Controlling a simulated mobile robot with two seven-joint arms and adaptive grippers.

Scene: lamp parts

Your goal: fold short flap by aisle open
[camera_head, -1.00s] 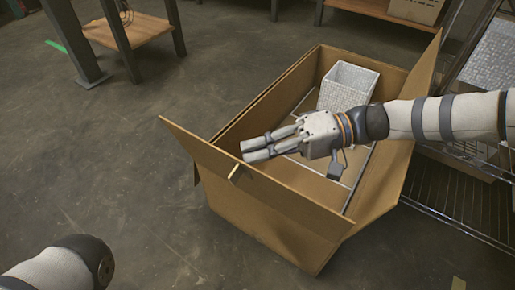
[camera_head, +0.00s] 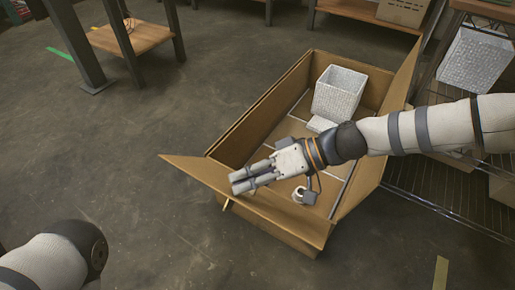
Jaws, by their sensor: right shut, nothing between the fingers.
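An open cardboard box (camera_head: 262,112) stands on the floor at centre right. Its near short flap (camera_head: 272,207) slants outward from the rim toward me. My right gripper (camera_head: 238,183) reaches in from the right across the box. Its fingers are shut and empty, over the inner side of this flap; they look to be against it, though the exact contact is hard to tell. The flap's hinge line is partly hidden by the hand. My left arm shows only at the lower left, and its gripper is out of view.
A white textured square shade (camera_head: 338,92) and other parts sit inside the box. The right long flap (camera_head: 404,72) stands up beside a wire shelf holding another white shade (camera_head: 475,60). A wooden-shelved table (camera_head: 132,37) stands at upper left. The floor left of the box is clear.

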